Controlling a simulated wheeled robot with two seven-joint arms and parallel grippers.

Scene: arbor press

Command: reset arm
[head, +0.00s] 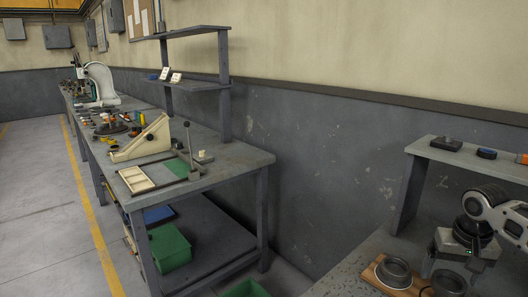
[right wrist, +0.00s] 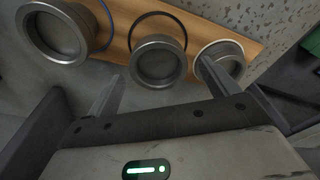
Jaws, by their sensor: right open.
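My right gripper (head: 432,262) comes in from the right edge in the head view, low over the near bench. In the right wrist view its two fingers (right wrist: 162,70) are spread apart with nothing held between them. A metal cup (right wrist: 158,62) with a black ring lies just beyond the fingertips. Another metal cup (right wrist: 62,32) with a blue ring is to the left, and one with a pale ring (right wrist: 220,62) is to the right, partly behind a finger. My left gripper is in neither view.
The cups stand on or beside a wooden board (right wrist: 118,18) on the near bench (head: 345,278). A raised shelf (head: 465,158) with small items stands behind my right arm. A farther workbench (head: 235,160) holds a lever fixture (head: 190,150) and a pale curved machine (head: 101,82).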

